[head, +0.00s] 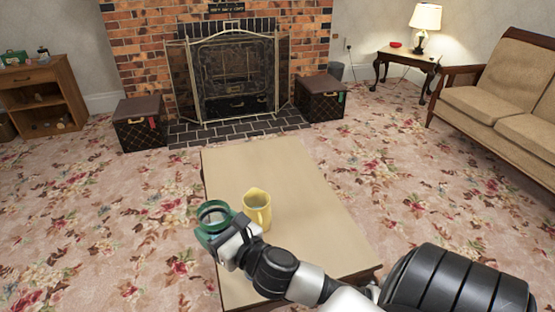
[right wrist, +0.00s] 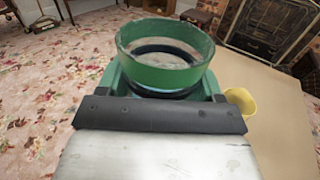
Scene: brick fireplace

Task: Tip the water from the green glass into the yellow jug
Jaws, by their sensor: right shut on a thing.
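The green glass (head: 214,218) is in my right gripper (head: 228,236), near the left edge of the table in the head view. The right gripper is shut on it. In the right wrist view the green glass (right wrist: 165,62) stands about upright, with its open rim up and clear contents low inside. The yellow jug (head: 257,208) stands upright on the table just right of the glass, its handle toward the front. In the right wrist view a part of the yellow jug (right wrist: 240,102) shows right of the gripper. My left gripper is not in view.
The wooden table (head: 290,175) has free room behind and right of the jug. A brick fireplace with a metal screen (head: 230,75) stands at the back between two dark boxes (head: 140,122). A sofa (head: 505,95) stands at the right, and a small shelf (head: 40,95) at the left.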

